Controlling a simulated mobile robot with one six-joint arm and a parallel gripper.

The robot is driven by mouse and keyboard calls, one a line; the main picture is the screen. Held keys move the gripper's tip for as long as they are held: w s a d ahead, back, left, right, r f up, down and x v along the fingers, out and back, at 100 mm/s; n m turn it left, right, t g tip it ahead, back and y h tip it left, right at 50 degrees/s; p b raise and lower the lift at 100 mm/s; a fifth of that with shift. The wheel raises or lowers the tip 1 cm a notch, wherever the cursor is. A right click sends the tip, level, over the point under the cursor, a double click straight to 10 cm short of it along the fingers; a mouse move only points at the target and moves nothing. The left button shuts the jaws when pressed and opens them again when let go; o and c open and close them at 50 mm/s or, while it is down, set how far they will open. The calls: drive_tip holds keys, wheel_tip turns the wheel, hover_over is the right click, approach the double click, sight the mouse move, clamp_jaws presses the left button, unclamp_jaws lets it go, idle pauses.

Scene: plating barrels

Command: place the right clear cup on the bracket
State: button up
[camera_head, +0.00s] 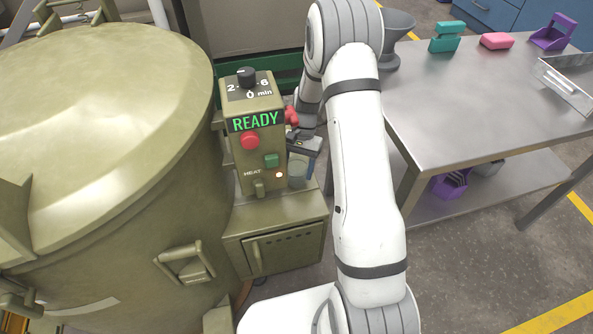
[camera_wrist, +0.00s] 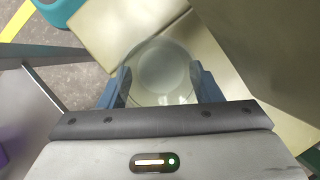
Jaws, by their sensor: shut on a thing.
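My gripper (camera_head: 302,148) is beside the right side of the olive control box (camera_head: 258,150), low behind my arm. In the wrist view my gripper (camera_wrist: 157,88) has its two blue fingers on either side of a round clear cup (camera_wrist: 160,68) and is shut on it. The cup also shows in the head view (camera_head: 297,173), just below the gripper, close to the box's side and above the olive ledge (camera_head: 270,218). I cannot tell whether the cup touches the ledge. No separate bracket can be made out clearly; my gripper and arm hide part of that area.
A large olive barrel (camera_head: 100,130) fills the left. A steel table (camera_head: 470,90) at right holds a grey funnel (camera_head: 396,38), teal item (camera_head: 446,36), pink block (camera_head: 496,41), purple scoop (camera_head: 553,33) and clear tray (camera_head: 562,88). The box has protruding knobs and buttons. Floor at lower right is clear.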

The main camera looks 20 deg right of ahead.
drive_tip(key=shift+f, duration=0.35)
drive_tip(key=o, duration=0.6)
drive_tip(key=shift+f, duration=0.1)
drive_tip(key=o, duration=0.5)
drive_tip(key=shift+c, duration=0.2)
